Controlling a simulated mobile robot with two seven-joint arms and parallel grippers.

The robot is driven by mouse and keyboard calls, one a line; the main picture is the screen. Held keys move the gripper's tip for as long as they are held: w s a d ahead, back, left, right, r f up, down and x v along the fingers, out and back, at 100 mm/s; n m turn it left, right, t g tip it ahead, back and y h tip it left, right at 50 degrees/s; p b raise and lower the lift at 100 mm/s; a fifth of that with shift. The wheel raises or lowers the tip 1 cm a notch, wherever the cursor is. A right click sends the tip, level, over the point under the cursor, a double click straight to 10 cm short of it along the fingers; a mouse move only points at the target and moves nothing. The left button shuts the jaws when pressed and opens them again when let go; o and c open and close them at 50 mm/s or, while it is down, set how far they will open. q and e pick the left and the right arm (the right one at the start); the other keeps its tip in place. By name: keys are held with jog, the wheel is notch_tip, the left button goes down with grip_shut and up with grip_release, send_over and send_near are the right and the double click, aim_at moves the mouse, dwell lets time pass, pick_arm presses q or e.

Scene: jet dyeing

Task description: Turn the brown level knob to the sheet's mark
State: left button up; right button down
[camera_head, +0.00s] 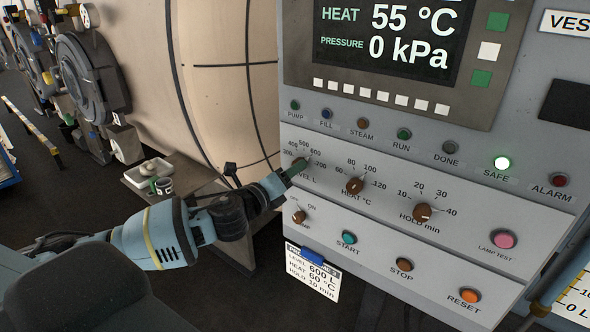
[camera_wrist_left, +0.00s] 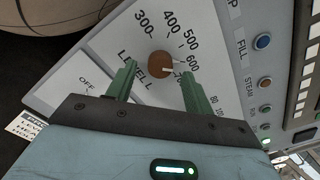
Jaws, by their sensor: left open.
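The brown level knob (camera_wrist_left: 161,64) is on the sloping grey panel in the left wrist view. Its white pointer points right and slightly down, roughly between 600 and 700; I cannot tell exactly. My left gripper (camera_wrist_left: 156,72) is open, with one green finger on each side of the knob and visible gaps to it. In the head view the left gripper (camera_head: 294,171) reaches the level dial and hides its knob. The sheet (camera_head: 313,275) hangs below the panel and reads level 600 L, heat 60 °C, hold 10 min. My right gripper is not in view.
The brown heat knob (camera_head: 355,186) and hold knob (camera_head: 422,212) stand to the right. The pump knob (camera_head: 299,217) is just below the left gripper. The start (camera_head: 349,238), stop and reset buttons line the lower panel. The safe lamp (camera_head: 502,163) is lit.

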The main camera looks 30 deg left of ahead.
pick_arm(q)
jog(key=shift+s+a, duration=0.15)
jog(key=shift+s, duration=1.2)
jog(key=shift+s+a, duration=0.1)
jog(key=shift+s, duration=1.25)
jog(key=shift+f, duration=0.1)
jog(key=s+d+f+n+g, duration=0.2)
jog(key=s+f+n, duration=0.15)
jog(key=f, duration=0.35)
jog(key=s+d+f+n+g+h, duration=0.1)
jog(key=s+d+f+n, duration=0.2)
jog(key=f, duration=0.4)
jog(key=s+d+f+n+g, duration=0.2)
jog(key=f+n, duration=0.3)
jog(key=f, duration=0.2)
jog(key=s+d+f+n+g, duration=0.1)
jog(key=s+d+f+n, duration=0.3)
jog(key=s+f+n, duration=0.3)
jog(key=s+d+f+n+g, duration=0.2)
jog(key=s+d+f+n, duration=0.2)
jog(key=s+f+n, duration=0.3)
jog(key=s+f, duration=0.1)
jog(key=s, duration=0.4)
jog(key=shift+s+f+g, duration=0.2)
jog(key=shift+s+g, duration=0.1)
jog(key=shift+s, duration=0.1)
